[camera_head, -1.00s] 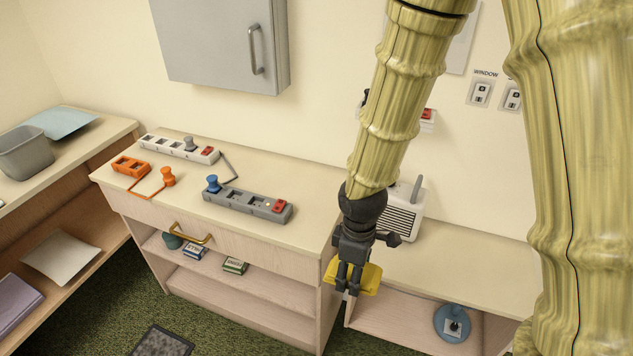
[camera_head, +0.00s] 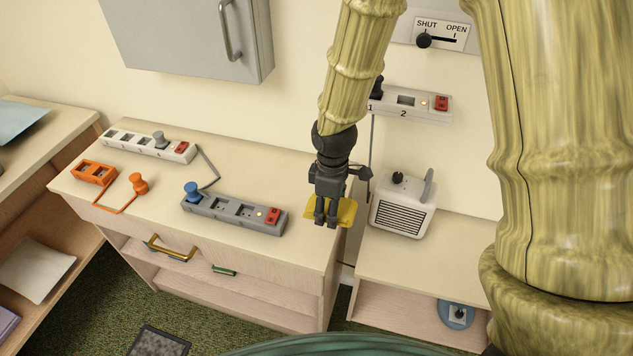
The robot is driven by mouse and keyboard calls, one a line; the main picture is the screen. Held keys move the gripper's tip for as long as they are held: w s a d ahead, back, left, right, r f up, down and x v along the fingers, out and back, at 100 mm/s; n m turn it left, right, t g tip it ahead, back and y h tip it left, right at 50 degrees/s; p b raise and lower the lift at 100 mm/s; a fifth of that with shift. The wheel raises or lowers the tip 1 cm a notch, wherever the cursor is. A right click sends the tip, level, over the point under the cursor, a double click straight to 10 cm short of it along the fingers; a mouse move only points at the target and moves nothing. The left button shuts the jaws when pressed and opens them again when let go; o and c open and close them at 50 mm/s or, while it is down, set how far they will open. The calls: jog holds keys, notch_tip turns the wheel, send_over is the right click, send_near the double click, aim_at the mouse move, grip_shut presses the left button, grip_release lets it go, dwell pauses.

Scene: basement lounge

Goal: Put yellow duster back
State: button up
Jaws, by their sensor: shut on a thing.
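The yellow duster (camera_head: 346,213) is held in my gripper (camera_head: 326,222), which is shut on it. In the head view the duster sticks out on both sides of the dark fingers. It appears over the right end of the drawer cabinet's top (camera_head: 300,170), near its right edge. I cannot tell whether it touches the surface. The fingers hide its middle.
A grey power strip (camera_head: 240,213) with a blue plug lies left of my gripper. A white strip (camera_head: 150,146) and an orange socket (camera_head: 95,173) lie farther left. A white heater-like box (camera_head: 403,207) stands to the right on a lower shelf (camera_head: 440,255). A wall strip (camera_head: 415,101) hangs behind.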

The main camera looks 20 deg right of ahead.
jog(key=w, duration=0.3)
jog(key=w+f+p, duration=0.1)
jog(key=w, duration=0.3)
jog(key=w+p, duration=0.1)
jog(key=w, duration=0.2)
jog(key=shift+w+d+f, duration=0.25)
jog(key=shift+f, duration=0.1)
jog(key=shift+w+p, duration=0.3)
jog(key=shift+p, duration=0.05)
jog(key=shift+d+r, duration=0.1)
jog(key=shift+r, duration=0.1)
jog(key=shift+w+f+p, duration=0.3)
jog(key=shift+w+f, duration=0.05)
jog(key=shift+f, duration=0.4)
jog(key=shift+s+f+p, duration=0.2)
jog(key=shift+f+p, duration=0.35)
jog(key=shift+f, duration=0.4)
jog(key=shift+w+f, duration=0.15)
jog(key=shift+f, duration=0.2)
